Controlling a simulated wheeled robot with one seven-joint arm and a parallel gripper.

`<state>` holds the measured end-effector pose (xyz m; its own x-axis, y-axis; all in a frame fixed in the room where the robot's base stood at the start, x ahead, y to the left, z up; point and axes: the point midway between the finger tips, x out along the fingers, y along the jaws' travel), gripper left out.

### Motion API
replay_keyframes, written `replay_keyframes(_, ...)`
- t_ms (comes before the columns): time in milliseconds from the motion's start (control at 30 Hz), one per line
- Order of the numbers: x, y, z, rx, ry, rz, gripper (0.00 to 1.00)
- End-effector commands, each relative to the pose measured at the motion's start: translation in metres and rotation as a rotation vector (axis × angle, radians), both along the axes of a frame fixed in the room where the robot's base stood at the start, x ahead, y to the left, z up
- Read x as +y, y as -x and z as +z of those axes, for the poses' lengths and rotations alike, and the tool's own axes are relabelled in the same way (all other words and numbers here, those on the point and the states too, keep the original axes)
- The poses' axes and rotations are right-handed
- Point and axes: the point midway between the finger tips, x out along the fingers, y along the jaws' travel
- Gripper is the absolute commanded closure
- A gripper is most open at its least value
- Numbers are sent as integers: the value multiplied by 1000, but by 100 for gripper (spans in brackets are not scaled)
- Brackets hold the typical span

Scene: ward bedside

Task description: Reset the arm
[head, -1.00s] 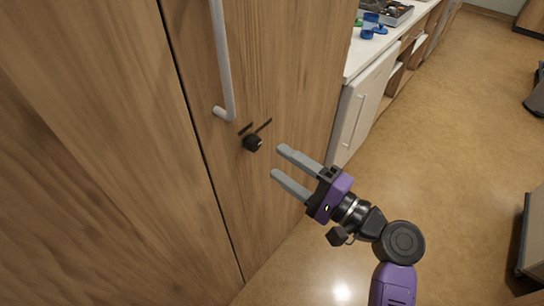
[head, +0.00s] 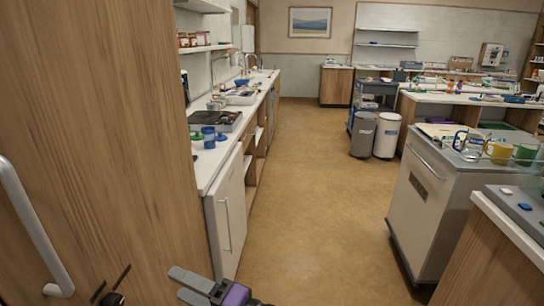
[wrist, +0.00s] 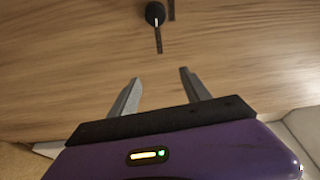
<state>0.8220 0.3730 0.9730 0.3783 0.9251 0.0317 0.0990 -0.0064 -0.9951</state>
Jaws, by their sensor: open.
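My gripper (wrist: 160,78) is open and empty in the wrist view, its two grey fingers spread apart. They point toward a wooden cabinet door (wrist: 90,60), with a black knob (wrist: 155,13) beyond the fingertips. In the head view my gripper (head: 182,284) shows only in part at the bottom edge, in front of the wooden door (head: 100,130). The rest of my arm is out of the picture there. The knob (head: 112,299) is cut off at the bottom edge.
A grey bar handle (head: 35,228) stands out from the door at left. A white-topped counter (head: 212,165) runs along the left wall. A grey cart (head: 430,215) stands at right, with two bins (head: 386,135) (head: 363,134) farther back. The floor (head: 310,200) between is clear.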

Motion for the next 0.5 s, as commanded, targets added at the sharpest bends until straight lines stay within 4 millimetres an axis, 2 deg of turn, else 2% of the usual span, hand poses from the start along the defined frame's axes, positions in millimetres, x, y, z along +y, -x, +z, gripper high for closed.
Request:
replay_keyframes(33, -14, -4, -13, -41, 43, -76, 44)
replay_keyframes(133, -46, -9, -32, -123, 126, -215, 44)
replay_keyframes(267, -92, -6, -57, -222, 246, -379, 44)
replay_keyframes(367, -136, 7, -74, -305, 357, -506, 44)
replay_keyframes(500, -197, 39, -90, -424, 526, -661, 44)
